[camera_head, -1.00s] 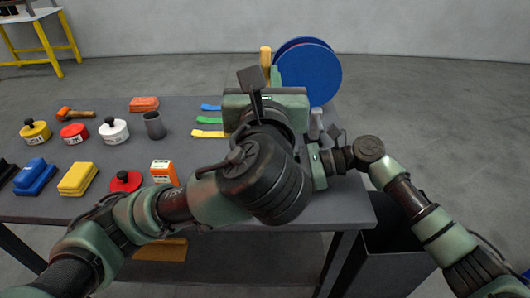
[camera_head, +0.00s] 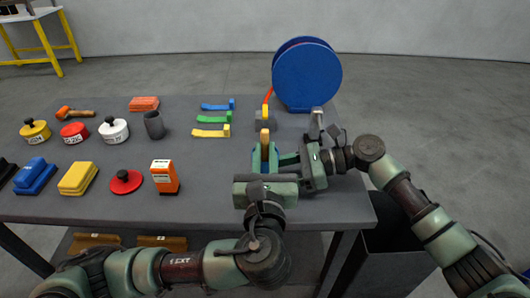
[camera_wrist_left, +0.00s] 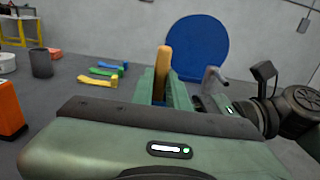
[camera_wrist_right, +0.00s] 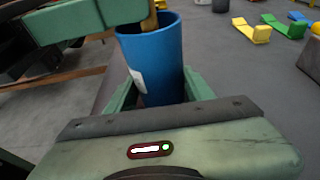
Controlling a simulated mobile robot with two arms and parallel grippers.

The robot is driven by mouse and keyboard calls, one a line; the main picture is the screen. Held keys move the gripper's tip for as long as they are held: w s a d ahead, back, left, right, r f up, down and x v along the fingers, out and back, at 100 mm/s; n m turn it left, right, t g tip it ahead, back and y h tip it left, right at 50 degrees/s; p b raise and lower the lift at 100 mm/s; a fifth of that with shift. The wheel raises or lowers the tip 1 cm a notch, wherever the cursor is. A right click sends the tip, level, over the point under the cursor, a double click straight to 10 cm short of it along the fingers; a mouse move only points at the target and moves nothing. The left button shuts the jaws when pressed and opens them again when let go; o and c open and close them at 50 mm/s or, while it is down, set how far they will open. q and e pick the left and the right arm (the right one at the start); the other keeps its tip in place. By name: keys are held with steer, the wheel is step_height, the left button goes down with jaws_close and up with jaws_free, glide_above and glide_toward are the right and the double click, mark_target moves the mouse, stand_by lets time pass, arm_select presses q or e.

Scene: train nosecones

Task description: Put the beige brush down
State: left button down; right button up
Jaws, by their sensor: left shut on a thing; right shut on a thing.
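The beige brush (camera_head: 265,137) stands upright, its handle between the fingers of my left gripper (camera_head: 265,160). In the left wrist view the handle (camera_wrist_left: 163,62) rises above the green fingers. My right gripper (camera_head: 283,160) is shut on a blue cup (camera_wrist_right: 152,65), which fills the space between its fingers in the right wrist view. There the handle (camera_wrist_right: 150,20) shows at the cup's open top, and its lower end seems to be inside the cup. The brush's head is hidden. Whether the cup touches the table cannot be told.
A blue reel (camera_head: 307,75) stands at the table's back right. Blue, green and yellow clips (camera_head: 212,132) and a grey cup (camera_head: 154,125) lie left of the grippers. An orange box (camera_head: 165,177) stands closer. The table's (camera_head: 215,165) middle is clear.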

arm_select(q)
steer(key=shift+f, duration=0.1)
steer(key=c, duration=1.4)
jaws_free()
steer(key=s, duration=1.2)
arm_select(e)
steer(key=o, duration=1.1)
steer(key=shift+c, duration=0.2)
